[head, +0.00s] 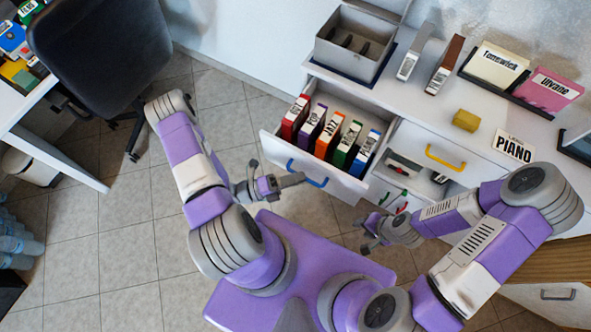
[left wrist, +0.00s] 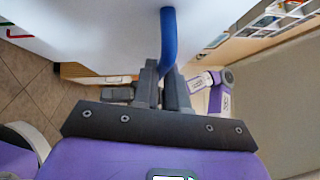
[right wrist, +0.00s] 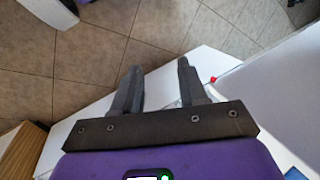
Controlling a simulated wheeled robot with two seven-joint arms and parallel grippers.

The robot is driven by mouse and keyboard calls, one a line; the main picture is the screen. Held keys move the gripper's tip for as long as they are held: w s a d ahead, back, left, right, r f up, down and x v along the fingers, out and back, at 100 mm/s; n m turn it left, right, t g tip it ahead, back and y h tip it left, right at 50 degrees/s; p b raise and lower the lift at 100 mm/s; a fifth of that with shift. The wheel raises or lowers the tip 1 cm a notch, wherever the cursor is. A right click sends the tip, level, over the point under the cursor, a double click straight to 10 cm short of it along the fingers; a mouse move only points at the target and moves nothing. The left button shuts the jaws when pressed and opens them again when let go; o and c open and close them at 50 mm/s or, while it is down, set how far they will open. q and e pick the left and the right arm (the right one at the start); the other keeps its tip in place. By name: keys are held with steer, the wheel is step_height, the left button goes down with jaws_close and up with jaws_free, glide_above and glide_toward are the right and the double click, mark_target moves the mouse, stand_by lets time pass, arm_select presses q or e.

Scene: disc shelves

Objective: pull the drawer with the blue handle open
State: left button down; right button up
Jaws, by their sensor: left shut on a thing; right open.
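The drawer (head: 272,146) with the blue handle (head: 316,181) stands pulled out from the white cabinet, with several coloured, labelled cases upright inside. In the left wrist view the blue handle (left wrist: 168,42) runs down between the fingers of my left gripper (left wrist: 166,78).
A yellow-handled drawer (head: 434,148) sits right of the open one, with red and green handles below. A dark chair (head: 100,50) is at left. Tiled floor there is partly clear.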

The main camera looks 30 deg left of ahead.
arm_select(q)
steer(key=shift+s+r, duration=0.1)
steer(key=shift+s, duration=0.55)
steer(key=c, duration=1.2)
jaws_free()
steer(key=shift+o, duration=0.2)
steer(key=v, duration=0.7)
steer(key=shift+s+a+p, duration=0.15)
steer(key=shift+a+p, duration=0.15)
